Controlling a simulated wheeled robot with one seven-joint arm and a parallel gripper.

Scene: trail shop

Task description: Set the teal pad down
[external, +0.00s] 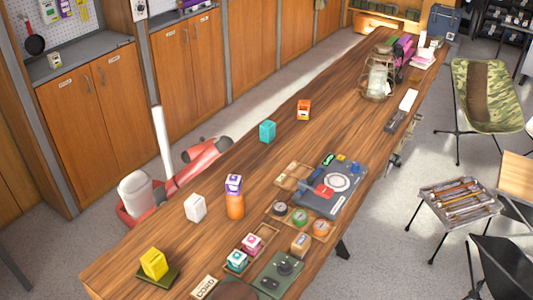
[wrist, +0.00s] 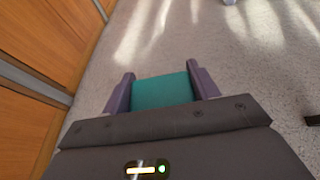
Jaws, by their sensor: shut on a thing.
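The teal pad (wrist: 161,91) is between the two fingers of my gripper (wrist: 161,86) in the wrist view. The fingers are shut on its sides. Only one flat teal face shows, and its far side is hidden. Behind it is bare floor, so it is held off any surface. In the external view my red arm reaches up beside the table's left edge. The gripper and the pad in it cannot be made out there.
A lantern (external: 379,80) stands farther back. Cabinets (external: 108,102) line the left side.

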